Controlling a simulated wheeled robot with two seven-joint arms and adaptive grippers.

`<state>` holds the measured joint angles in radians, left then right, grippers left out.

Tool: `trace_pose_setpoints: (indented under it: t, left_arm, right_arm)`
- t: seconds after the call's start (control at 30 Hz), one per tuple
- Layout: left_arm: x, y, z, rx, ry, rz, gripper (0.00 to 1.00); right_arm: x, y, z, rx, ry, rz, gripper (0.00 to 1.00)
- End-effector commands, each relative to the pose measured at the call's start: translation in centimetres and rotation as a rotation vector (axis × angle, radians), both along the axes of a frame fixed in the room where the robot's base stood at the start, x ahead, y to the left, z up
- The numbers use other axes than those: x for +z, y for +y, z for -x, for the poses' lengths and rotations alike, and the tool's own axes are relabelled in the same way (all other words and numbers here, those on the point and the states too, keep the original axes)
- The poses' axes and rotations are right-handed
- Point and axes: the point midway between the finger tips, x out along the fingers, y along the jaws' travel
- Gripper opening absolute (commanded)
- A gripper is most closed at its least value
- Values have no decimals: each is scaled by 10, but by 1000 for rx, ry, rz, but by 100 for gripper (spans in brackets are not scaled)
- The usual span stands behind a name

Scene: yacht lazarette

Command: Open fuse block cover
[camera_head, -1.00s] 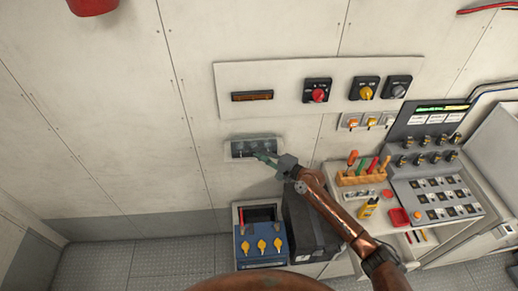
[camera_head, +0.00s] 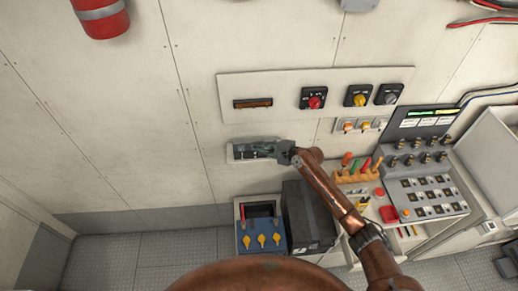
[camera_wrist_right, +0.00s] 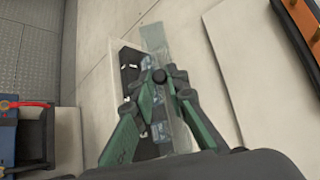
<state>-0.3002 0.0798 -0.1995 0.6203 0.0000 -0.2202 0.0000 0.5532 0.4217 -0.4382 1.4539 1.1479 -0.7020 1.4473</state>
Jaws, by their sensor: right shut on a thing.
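The fuse block (camera_head: 238,152) is a small, pale-framed unit low on the wall, under the switch panel. In the right wrist view the fuse block (camera_wrist_right: 130,58) shows a dark body with several fuses, and its clear cover (camera_wrist_right: 154,38) stands out along one side as a see-through strip. My right gripper (camera_head: 262,150) is in front of the fuse block and hides much of it. In the wrist view the green fingers of the right gripper (camera_wrist_right: 161,78) close together at the cover. The exact grip is partly hidden by the fingers. My left gripper is not in view.
A switch panel (camera_head: 285,85) with knobs is above. A blue battery box (camera_head: 262,238) and a black box (camera_head: 308,215) stand below. A tool rack (camera_head: 357,176) and a console (camera_head: 430,190) are at right.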

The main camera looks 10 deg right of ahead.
Motion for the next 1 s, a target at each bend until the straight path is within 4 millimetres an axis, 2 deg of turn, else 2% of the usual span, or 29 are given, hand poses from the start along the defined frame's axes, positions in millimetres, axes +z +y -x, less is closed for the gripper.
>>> trace_pose_setpoints:
  t: [0.53,0.57,0.7,0.8,1.0]
  left_arm:
    - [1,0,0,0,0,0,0]
    - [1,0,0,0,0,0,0]
    - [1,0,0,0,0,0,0]
    - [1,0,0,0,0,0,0]
    - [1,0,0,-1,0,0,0]
  right_arm:
    - [3,0,-1,0,25,0,0]
    - [3,0,-1,0,25,-1,15]
    - [3,0,-2,0,24,0,25]
    - [3,0,-2,0,24,0,31]
    - [3,0,-1,0,24,0,31]
